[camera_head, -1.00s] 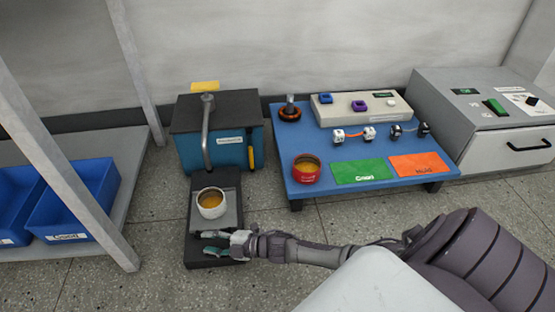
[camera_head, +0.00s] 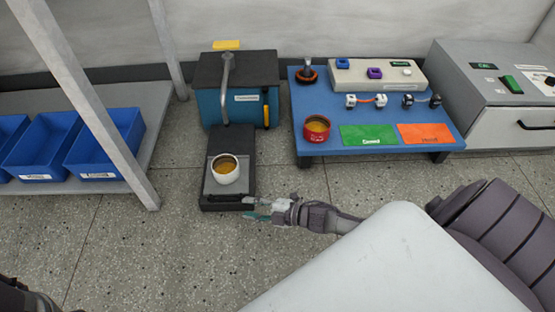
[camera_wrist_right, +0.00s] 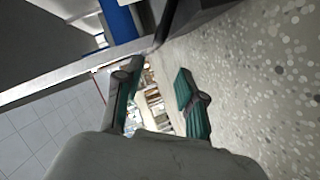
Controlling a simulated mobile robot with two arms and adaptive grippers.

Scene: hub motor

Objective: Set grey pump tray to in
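The grey pump tray (camera_head: 212,188) is a flat plate on the low black base in front of the blue pump unit (camera_head: 230,95). A white cup (camera_head: 226,168) with amber liquid stands on it. My right gripper (camera_head: 250,208) is at the right front corner of the black base, below and right of the tray. It holds nothing. In the right wrist view, its two green-padded fingers (camera_wrist_right: 155,92) are apart, with floor and background showing between them. Whether a finger touches the base is unclear. My left gripper is not in view.
A blue table (camera_head: 390,113) with a red cup (camera_head: 317,128), green mat (camera_head: 367,134) and orange mat (camera_head: 425,133) stands right of the pump. A shelf with blue bins (camera_head: 105,140) and a slanted post (camera_head: 95,115) is at left. The speckled floor (camera_head: 150,250) in front is clear.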

